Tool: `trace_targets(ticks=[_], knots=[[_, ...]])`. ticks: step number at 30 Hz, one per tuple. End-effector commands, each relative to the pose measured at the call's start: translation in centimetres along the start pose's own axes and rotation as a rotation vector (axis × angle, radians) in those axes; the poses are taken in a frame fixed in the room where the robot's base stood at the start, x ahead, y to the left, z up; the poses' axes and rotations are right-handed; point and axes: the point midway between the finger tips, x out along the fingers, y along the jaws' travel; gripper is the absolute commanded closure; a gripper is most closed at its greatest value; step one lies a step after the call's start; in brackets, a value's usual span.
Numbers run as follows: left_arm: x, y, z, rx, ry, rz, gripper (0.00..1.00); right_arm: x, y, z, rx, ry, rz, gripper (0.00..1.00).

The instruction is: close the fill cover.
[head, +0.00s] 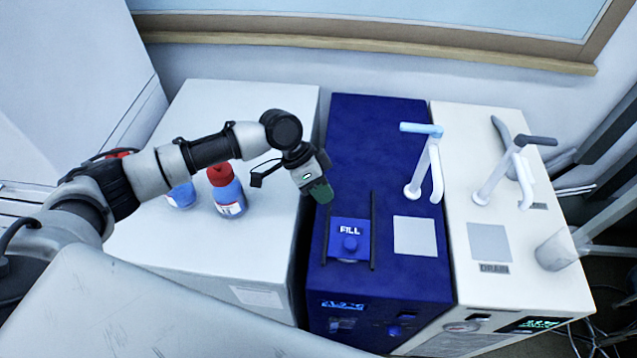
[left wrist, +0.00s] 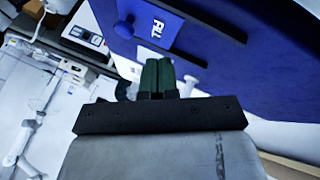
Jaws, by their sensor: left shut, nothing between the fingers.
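The fill cover (head: 349,252) is a blue plate marked FILL with a round blue knob. It sits between two black rails (head: 373,230) on top of the dark blue unit (head: 375,140), at the front part of the rails. I cannot tell whether an opening lies under it. In the left wrist view the cover (left wrist: 150,22) shows near the top with its knob. My left gripper (head: 321,192) has green fingers and is shut and empty. It is above the unit's left edge, behind and left of the cover, apart from it. Its fingers show in the left wrist view (left wrist: 158,75).
Right of the rails is a pale square plate (head: 415,236), with a blue-handled tap (head: 430,160) behind it. A white unit (head: 520,240) with another tap stands at right. Red-capped bottles (head: 228,192) stand on the white cabinet (head: 150,235) at left, near my arm.

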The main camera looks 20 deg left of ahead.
Motion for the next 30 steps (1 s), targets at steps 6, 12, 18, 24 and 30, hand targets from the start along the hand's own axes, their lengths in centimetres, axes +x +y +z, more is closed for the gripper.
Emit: trace_targets(ticks=[6,12,18,24,30], knots=[[4.7,0.2,-0.1,0.0,-0.001,0.003,1.0,-1.4,0.5,0.1,-0.003,-0.003,0.006,1.0],[6.6,2.3,0.1,0.002,-0.001,0.002,1.0,-3.1,0.9,0.0,-0.006,-0.005,0.01,1.0],[7.6,3.2,0.2,0.0,0.0,0.0,1.0,-3.5,0.9,0.1,-0.006,-0.006,0.01,1.0],[7.8,3.3,0.3,0.0,0.0,-0.001,1.0,-3.5,0.8,0.1,-0.006,-0.007,0.01,1.0],[7.7,3.6,0.4,0.0,0.0,0.0,1.0,-3.8,0.8,0.1,-0.005,-0.006,0.009,1.0]])
